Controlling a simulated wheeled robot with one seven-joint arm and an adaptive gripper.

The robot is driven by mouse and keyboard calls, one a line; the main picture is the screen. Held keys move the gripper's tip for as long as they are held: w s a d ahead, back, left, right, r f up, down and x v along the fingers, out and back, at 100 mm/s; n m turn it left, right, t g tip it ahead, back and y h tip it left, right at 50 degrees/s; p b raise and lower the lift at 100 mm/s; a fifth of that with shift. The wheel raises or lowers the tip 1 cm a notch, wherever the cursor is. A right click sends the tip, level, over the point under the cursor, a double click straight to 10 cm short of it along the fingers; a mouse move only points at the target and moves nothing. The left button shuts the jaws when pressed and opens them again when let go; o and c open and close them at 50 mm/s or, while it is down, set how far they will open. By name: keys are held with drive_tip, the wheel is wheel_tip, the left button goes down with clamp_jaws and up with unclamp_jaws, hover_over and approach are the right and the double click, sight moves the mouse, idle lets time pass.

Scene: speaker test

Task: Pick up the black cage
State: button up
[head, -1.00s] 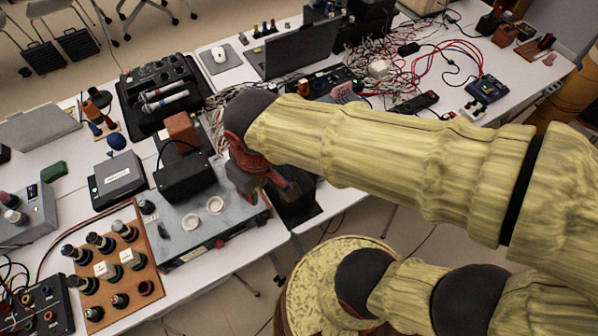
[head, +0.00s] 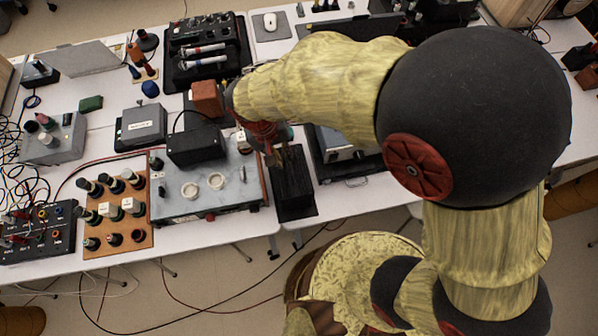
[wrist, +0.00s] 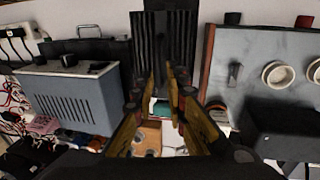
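The black cage (head: 293,190) is a dark, upright, box-like thing on the white table, right beside the grey instrument. Part of it is hidden by my gripper and arm in the head view. In the wrist view a black ribbed surface that looks like the cage (wrist: 150,38) lies beyond the fingertips. My gripper (head: 277,156) points down over the cage's back part. In the wrist view its two fingers (wrist: 162,78) stand apart with a narrow gap and nothing held between them. I cannot tell whether they touch the cage.
The grey instrument (head: 226,187) with white knobs stands close at the left, with a small black box (head: 198,147) on it. A blue-grey case (wrist: 75,95) is on the cage's other side. The table's front edge is near the cage.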

sight(289, 165)
drive_tip(key=shift+w+d+f+b, duration=0.1)
drive_tip(key=shift+d+f+b, duration=0.1)
drive_tip(key=shift+f, duration=0.4)
drive_tip(key=shift+d+f+b, duration=0.1)
drive_tip(key=shift+d+f, duration=0.1)
drive_tip(key=shift+f, duration=0.35)
drive_tip(key=shift+w+d+f+b, duration=0.15)
drive_tip(key=shift+f+b, duration=0.1)
drive_tip(key=shift+f, duration=0.65)
drive_tip(key=shift+d+f+b, duration=0.2)
drive_tip(key=shift+f+b, duration=0.1)
drive_tip(key=shift+f, duration=0.6)
drive_tip(key=shift+w+d+f+b, duration=0.15)
drive_tip(key=shift+f+b, duration=0.1)
drive_tip(key=shift+f, duration=0.65)
drive_tip(key=shift+s, duration=0.1)
clamp_jaws()
drive_tip(key=shift+r, duration=0.25)
